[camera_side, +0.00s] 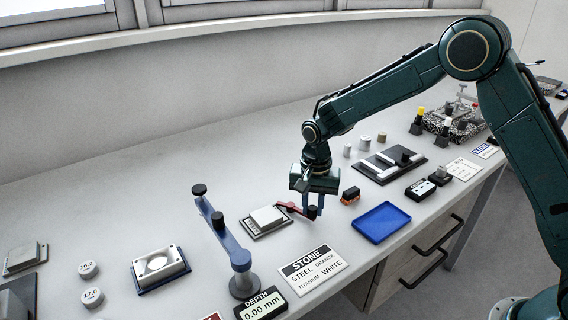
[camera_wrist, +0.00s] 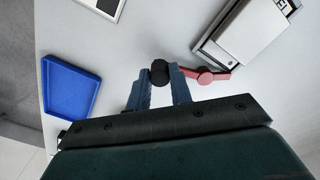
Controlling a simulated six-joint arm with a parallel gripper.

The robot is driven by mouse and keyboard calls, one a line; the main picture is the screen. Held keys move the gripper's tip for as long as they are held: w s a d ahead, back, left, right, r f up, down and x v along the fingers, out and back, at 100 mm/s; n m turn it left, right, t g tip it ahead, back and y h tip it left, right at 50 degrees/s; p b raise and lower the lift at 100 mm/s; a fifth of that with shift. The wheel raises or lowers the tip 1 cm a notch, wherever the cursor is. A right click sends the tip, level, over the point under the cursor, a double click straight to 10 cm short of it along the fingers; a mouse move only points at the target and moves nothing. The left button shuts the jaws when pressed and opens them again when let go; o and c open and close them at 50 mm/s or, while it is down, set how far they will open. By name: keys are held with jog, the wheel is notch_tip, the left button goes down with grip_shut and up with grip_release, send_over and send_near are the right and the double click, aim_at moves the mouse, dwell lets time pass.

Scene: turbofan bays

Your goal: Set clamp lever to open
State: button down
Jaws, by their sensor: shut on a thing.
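The clamp lever (camera_side: 292,208) is a red arm with a black knob at its end. It sticks out to the right from the clamp block (camera_side: 266,217), a pale plate on a dark-edged base. In the wrist view the red lever (camera_wrist: 212,77) runs from the block (camera_wrist: 247,30) to the black knob (camera_wrist: 160,73). My gripper (camera_side: 313,211) has its blue fingers on either side of the knob, shut on it; they also show in the wrist view (camera_wrist: 159,84). Lettering on the block's base is too small to read.
A blue tray (camera_side: 381,223) lies right of my gripper, and an orange-and-black item (camera_side: 350,196) stands just behind it. A stone sign (camera_side: 313,270) lies in front. A blue-armed stand (camera_side: 222,237) rises left of the clamp block. Bare bench lies behind the block.

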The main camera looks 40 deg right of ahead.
jog(key=shift+a+r+m, duration=0.1)
jog(key=shift+a+m, duration=0.85)
jog(key=shift+m, duration=0.65)
jog(key=c, duration=1.3)
grip_release()
jog(key=shift+s, duration=0.1)
jog(key=shift+o, duration=0.2)
jog(key=shift+r, duration=0.1)
notch_tip(320, 180, up, 14)
jog(key=shift+f, duration=0.2)
jog(key=shift+r, duration=0.1)
